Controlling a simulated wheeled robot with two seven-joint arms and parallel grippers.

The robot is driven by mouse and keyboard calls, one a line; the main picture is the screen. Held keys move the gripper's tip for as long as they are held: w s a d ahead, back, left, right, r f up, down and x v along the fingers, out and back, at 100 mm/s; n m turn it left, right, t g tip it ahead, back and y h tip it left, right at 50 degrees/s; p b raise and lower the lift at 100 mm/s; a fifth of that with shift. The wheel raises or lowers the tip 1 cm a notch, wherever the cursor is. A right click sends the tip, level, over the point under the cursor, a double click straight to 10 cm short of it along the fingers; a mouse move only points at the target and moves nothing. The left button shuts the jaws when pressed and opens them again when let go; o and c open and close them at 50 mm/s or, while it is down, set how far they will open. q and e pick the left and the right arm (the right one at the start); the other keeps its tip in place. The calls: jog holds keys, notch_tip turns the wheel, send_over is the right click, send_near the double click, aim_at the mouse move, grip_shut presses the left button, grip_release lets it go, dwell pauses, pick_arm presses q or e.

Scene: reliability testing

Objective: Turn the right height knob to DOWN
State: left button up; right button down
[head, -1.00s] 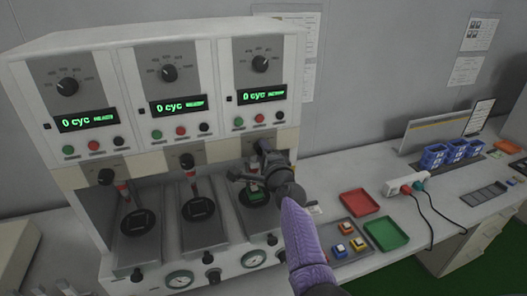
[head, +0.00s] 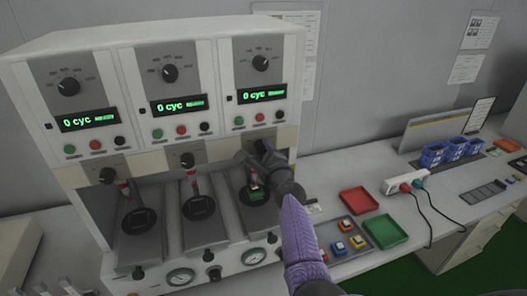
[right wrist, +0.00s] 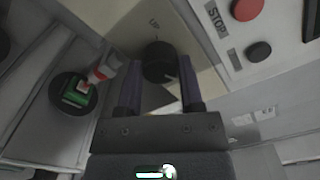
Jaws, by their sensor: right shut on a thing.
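The right height knob (right wrist: 159,60) is a round black knob on a beige panel, with an "UP" label (right wrist: 153,22) above it in the right wrist view. My right gripper (right wrist: 160,80) has one finger on each side of the knob and is shut on it. In the head view my right gripper (head: 259,160) is at the right-hand station, under its display, and mostly hides the knob. The knob's pointer and a DOWN label cannot be made out. My left gripper is not in view.
Below the knob, a green piece (right wrist: 76,94) sits on a round black pad under a red-and-white plunger. The STOP button (right wrist: 247,9) and a black button (right wrist: 258,51) are close on the panel. Red (head: 359,201) and green (head: 386,232) trays lie on the bench to the right.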

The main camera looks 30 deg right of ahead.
jog(key=shift+c, duration=1.2)
grip_release()
jog(key=shift+s, duration=0.1)
jog(key=shift+s+a+p, duration=0.1)
jog(key=shift+s+p, duration=0.2)
jog(key=shift+s, duration=0.05)
jog(key=p+v, duration=0.2)
jog(key=v, duration=0.7)
